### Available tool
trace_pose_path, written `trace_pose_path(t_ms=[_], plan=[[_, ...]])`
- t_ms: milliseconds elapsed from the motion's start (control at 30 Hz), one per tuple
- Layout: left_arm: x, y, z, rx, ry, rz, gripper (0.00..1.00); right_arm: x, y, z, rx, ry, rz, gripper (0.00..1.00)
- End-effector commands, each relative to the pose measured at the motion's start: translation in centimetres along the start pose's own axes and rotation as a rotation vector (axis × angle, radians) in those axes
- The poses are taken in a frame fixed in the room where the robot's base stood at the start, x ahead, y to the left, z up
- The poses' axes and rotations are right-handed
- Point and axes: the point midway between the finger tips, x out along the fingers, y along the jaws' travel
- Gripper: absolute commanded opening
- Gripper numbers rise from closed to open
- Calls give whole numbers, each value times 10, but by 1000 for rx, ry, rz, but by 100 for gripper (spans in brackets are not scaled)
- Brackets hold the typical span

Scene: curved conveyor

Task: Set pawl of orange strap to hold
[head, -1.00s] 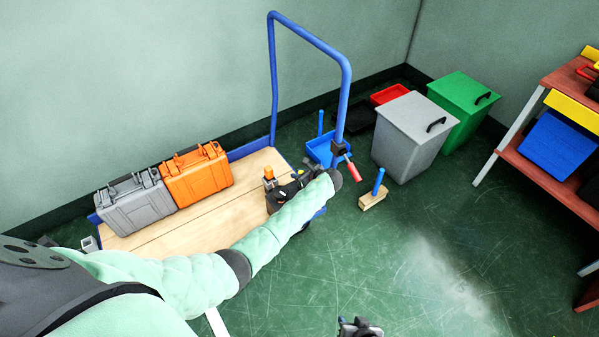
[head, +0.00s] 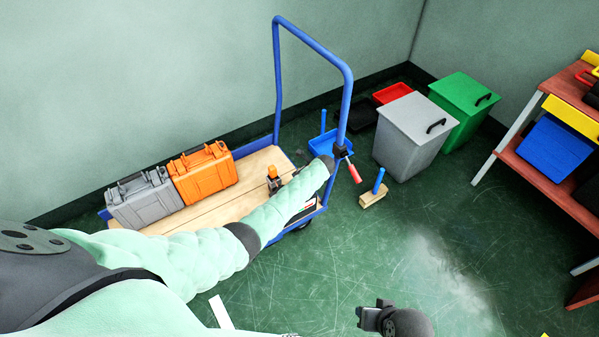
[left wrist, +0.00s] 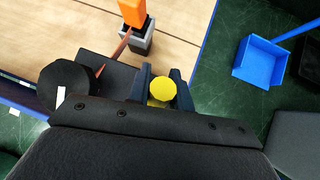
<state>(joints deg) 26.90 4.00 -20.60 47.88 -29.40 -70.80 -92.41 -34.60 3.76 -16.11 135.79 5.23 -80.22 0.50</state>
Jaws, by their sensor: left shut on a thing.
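An orange-topped upright piece (head: 272,171) with a dark base stands on the cart's wooden deck. It also shows at the top of the left wrist view (left wrist: 132,12), above a grey block (left wrist: 138,38). A thin reddish-brown band (left wrist: 115,53) runs from the block down and left to a dark box-like part (left wrist: 118,80). My left gripper (left wrist: 163,82) is shut on a yellow round-ended piece (left wrist: 162,90), beside that part. In the head view my forearm hides most of this gripper. I cannot make out the pawl. My right gripper (head: 366,312) is over the floor; its jaw opening is unclear.
The blue-framed cart (head: 347,95) carries a grey case (head: 143,199) and an orange case (head: 203,172). A blue dustpan (left wrist: 262,62), grey bin (head: 410,135) and wooden block (head: 372,195) stand nearby.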

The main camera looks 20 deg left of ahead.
Motion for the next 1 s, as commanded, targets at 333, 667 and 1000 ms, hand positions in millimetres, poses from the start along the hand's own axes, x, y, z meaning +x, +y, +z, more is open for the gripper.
trace_pose_path(t_ms=[333, 667, 1000], plan=[[1, 0, 3, -2, 2, 0, 0, -1, 1, 1, 0, -3, 2, 36], [0, 0, 2, -1, 2, 0, 43, -1, 0, 1, 0, -3, 1, 36], [-18, 0, 1, -1, 2, -1, 43, -3, 1, 1, 0, -12, 5, 36]])
